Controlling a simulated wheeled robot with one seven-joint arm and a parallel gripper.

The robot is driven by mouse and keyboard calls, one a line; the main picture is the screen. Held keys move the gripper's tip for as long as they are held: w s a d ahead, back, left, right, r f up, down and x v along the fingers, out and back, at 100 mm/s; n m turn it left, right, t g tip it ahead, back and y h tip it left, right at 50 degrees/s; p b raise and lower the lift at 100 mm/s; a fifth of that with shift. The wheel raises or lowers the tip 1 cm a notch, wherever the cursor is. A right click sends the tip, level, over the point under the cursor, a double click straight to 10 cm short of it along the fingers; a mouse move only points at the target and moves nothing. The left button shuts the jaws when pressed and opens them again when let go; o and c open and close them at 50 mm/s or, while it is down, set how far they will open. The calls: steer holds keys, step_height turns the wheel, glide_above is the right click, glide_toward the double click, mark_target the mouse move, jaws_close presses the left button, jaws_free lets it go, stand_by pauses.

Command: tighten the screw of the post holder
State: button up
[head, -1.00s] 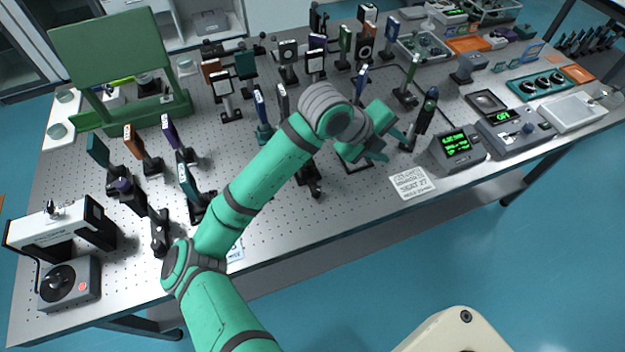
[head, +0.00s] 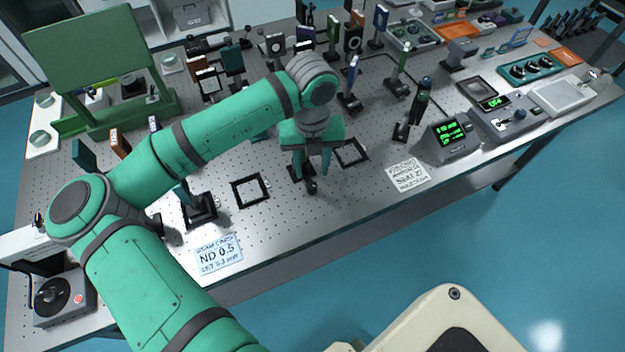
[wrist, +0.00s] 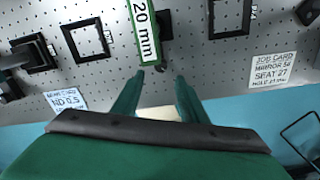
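My gripper (head: 312,168) hangs pointing down near the front middle of the table, over a black post holder base (head: 310,187). Its two green fingers are apart with nothing between them; they also show open in the wrist view (wrist: 160,78). In the wrist view a green piece with a white "20 mm" label (wrist: 146,30) stands just beyond the fingertips, with black parts of the post holder (wrist: 165,22) beside it. A small dark knob-like part lies near the fingertips, but I cannot tell if it is the screw. My gripper hides the upper post holder in the head view.
Square black outlines (head: 250,190) and (head: 351,152) flank the post holder. A card marked ND 0.5 (head: 218,254) and a white job card (head: 408,174) lie near the front edge. A mounted optic (head: 200,208) stands left; a tall dark post (head: 418,108) stands right.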

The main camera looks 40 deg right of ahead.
mark_target(312, 185)
step_height(312, 185, down, 7)
steer(key=shift+f, duration=0.1)
stand_by(0.3)
jaws_close()
